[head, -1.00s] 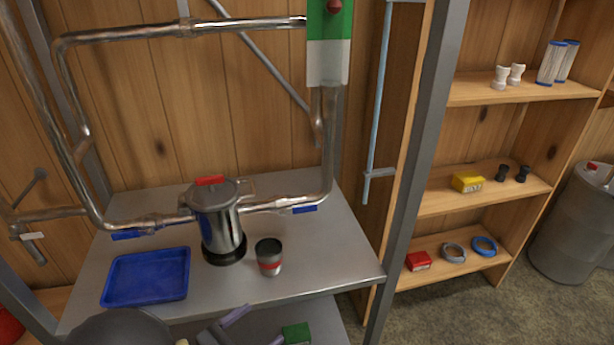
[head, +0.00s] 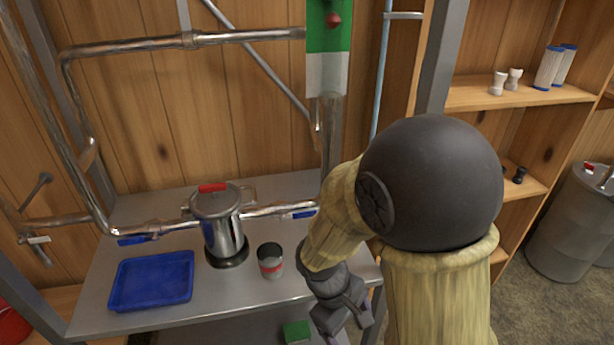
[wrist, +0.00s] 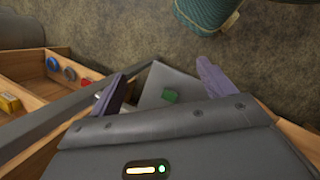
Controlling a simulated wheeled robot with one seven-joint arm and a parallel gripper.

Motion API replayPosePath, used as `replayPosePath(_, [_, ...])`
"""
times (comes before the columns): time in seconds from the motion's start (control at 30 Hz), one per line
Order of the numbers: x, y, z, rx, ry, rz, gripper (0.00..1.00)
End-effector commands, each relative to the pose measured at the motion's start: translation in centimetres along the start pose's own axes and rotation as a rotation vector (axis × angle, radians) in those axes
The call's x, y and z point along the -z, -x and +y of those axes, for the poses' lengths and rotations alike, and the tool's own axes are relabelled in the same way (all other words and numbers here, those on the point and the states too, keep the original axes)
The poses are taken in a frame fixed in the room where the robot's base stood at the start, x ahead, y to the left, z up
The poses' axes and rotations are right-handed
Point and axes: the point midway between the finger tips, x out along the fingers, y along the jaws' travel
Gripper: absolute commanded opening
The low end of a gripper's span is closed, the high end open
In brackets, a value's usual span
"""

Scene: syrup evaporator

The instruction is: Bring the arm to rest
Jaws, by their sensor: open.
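My arm is in the head view, bent at a dark round joint, with my gripper (head: 347,336) pointing down in front of the bench's right end. In the wrist view my gripper (wrist: 160,86) shows two purple fingers spread apart with nothing between them. The same green box (head: 297,333) is on the lower level in the head view.
The metal bench (head: 90,313) holds a blue tray (head: 152,280), a steel pot (head: 222,235) and a cup (head: 270,261). Pipes (head: 150,45) run behind. Wooden shelves (head: 465,94) and a grey drum (head: 570,225) stand at right.

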Motion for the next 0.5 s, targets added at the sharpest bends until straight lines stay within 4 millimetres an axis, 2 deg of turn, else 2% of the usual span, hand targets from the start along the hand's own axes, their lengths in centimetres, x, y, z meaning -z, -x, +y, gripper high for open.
replayPosePath(0.3, [-3.6, 3.3, 4.5, 0.162, -0.577, 0.320, 0.82])
replayPosePath(0.5, [-5.2, 4.6, 6.7, 0.184, -0.812, 0.444, 0.82])
